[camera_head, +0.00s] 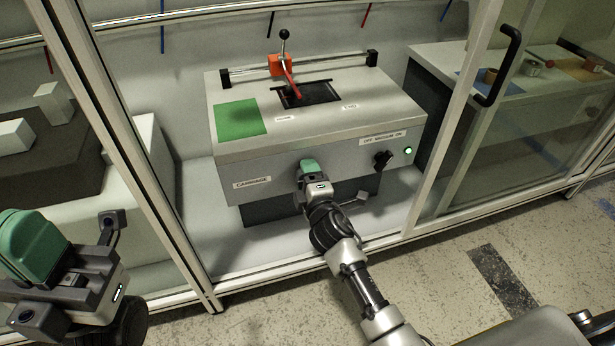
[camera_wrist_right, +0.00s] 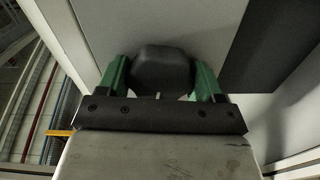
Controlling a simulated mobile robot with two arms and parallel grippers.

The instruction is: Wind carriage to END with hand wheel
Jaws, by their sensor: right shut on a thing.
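The carriage is an orange-red block (camera_head: 279,64) on a rail (camera_head: 300,67) along the back of the grey machine (camera_head: 240,155). It has a black ball-topped lever and a red arm reaching toward a dark slot (camera_head: 306,94). It sits near the rail's middle, left of the END label (camera_head: 349,106). My right gripper (camera_head: 308,165) is at the front panel, right of the CARRIAGE label (camera_head: 252,182). In the right wrist view, its green fingers are shut on a dark rounded part, apparently the hand wheel (camera_wrist_right: 162,68); the gripper hides it in the head view. My left gripper (camera_head: 32,242) is at lower left, its jaw gap unclear.
A green pad (camera_head: 240,117) lies on the machine's top left. A black knob (camera_head: 382,159) and lit green lamp (camera_head: 408,150) are on the front panel's right. Cabinet posts (camera_head: 455,120) flank the opening; a glass door with a black handle (camera_head: 500,65) is at right.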

